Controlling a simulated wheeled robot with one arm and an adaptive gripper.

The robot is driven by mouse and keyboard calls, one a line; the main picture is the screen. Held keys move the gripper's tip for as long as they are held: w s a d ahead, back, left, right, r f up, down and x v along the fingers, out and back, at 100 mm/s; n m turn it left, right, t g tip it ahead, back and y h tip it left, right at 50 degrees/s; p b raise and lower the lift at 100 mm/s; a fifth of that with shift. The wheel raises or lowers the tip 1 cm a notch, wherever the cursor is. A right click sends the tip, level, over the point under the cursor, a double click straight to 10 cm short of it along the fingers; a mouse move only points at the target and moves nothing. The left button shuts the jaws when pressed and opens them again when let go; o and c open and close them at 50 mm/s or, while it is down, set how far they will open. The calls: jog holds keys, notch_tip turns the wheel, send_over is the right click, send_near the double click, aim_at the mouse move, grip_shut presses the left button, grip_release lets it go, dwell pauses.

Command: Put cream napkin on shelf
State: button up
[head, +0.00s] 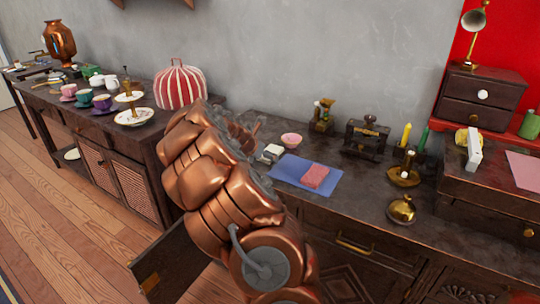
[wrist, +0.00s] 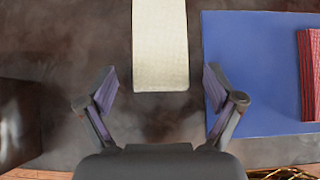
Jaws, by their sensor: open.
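The cream napkin (wrist: 160,45) lies folded on the dark cabinet top at the upper middle of the wrist view. In the head view, a small pale item (head: 273,151), which looks like this napkin, shows beside my arm, left of the blue mat. My gripper (wrist: 160,82) is open and empty. Its fingers stand apart on either side of the napkin's near end in the picture; I cannot tell its height above it. In the head view my copper arm mostly hides the gripper. I cannot tell which surface is the named shelf; a cabinet door (head: 168,262) stands open below my arm.
A blue mat (head: 325,187) with a folded red napkin (head: 315,176) lies right of the cream one. A brass bell (head: 401,210) and candles stand further right. The left sideboard holds cups and a striped cozy (head: 180,87).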

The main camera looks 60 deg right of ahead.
jog(key=shift+c, duration=0.3)
jog(key=c, duration=1.3)
